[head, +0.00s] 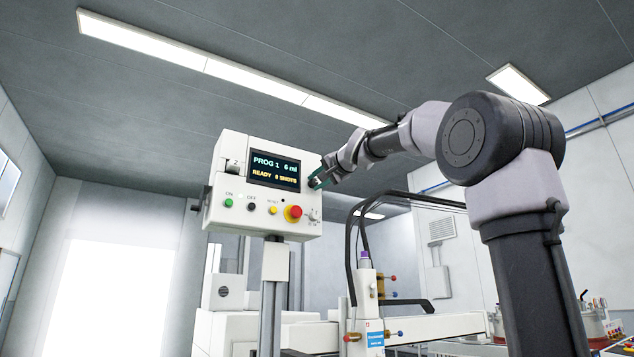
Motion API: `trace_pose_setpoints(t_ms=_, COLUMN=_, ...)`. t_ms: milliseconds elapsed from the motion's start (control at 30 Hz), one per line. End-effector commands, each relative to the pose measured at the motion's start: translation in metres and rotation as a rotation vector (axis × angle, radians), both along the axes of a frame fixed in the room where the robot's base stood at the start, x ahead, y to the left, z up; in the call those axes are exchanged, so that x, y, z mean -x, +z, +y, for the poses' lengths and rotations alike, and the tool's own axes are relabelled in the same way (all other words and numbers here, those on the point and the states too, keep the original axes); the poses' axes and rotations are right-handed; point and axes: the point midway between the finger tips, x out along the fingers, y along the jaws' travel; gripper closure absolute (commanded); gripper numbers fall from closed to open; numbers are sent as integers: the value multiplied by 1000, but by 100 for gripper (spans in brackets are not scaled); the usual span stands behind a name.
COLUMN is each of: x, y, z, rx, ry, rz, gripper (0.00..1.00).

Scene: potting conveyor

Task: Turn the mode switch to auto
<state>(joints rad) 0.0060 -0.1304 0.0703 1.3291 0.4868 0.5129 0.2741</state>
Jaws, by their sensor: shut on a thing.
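The white control box (262,222) stands on a post left of centre in the head view. Its display (274,169) reads "PROG 1 6 ml" and "READY 0 SHOTS". A small dark knob, which I take as the mode switch (312,184), sits on the panel just right of the display. My gripper (317,179), with green-tinted fingers, reaches it from the right and is shut on it. The fingers partly cover the knob, and its labels and pointing direction cannot be read.
Below the display are a green button (229,203), a black button (251,207), a yellow button (273,210) and a red mushroom button (293,213). A small rotary control (313,215) sits close below my gripper. Black hoses (350,255) and a dispensing head (366,290) stand below my arm.

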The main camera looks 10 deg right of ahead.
Motion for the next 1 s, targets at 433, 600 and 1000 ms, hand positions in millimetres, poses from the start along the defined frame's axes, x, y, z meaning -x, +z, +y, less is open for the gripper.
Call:
trace_pose_setpoints(t_ms=433, x=0, y=0, z=0, rx=-273, ry=-1, rz=91, gripper=100)
trace_pose_setpoints(t_ms=600, x=0, y=0, z=0, rx=-320, ry=-2, rz=107, gripper=100)
trace_pose_setpoints(t_ms=1000, x=0, y=-1, z=0, rx=-342, ry=-1, rz=115, gripper=100)
